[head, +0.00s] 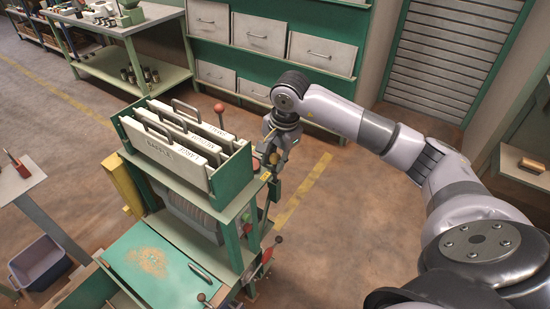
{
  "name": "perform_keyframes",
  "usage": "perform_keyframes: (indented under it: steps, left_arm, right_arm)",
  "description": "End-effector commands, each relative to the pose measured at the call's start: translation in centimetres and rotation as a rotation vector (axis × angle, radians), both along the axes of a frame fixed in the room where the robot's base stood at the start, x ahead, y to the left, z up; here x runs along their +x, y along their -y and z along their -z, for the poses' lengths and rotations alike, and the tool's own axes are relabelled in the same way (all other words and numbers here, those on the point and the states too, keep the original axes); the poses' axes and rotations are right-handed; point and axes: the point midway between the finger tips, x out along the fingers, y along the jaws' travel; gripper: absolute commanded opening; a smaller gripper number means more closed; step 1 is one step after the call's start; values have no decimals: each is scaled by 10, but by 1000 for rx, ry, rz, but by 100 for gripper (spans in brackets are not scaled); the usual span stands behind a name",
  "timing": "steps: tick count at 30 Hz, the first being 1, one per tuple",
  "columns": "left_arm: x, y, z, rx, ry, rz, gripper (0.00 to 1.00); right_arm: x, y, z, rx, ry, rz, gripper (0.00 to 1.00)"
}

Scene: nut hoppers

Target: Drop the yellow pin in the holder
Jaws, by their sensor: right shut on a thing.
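My right gripper (273,155) points down at the right side of the green hopper stand (232,180), close beside its upper corner. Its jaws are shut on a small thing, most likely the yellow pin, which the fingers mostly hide. The holder is not clearly made out at this size. My left gripper is not in view.
White labelled plates (182,155) with dark handles stand in the top of the stand. Red-knobbed levers (219,108) stick up beside it and lower down. A green tray (150,262) with crumbs lies in front. Open floor is to the right; drawers (262,35) stand behind.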

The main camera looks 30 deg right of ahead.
Motion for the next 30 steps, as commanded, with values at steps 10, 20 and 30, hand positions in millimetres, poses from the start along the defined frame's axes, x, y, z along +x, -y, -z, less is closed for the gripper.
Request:
perform_keyframes:
  steps: [10, 20, 30]
  left_arm:
    - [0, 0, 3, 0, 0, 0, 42]
    - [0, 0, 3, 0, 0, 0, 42]
    - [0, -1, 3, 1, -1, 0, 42]
  right_arm:
    - [0, 0, 4, 0, 1, 0, 39]
    - [0, 0, 4, 0, 1, 0, 47]
    - [-4, 2, -22, -1, 5, 0, 47]
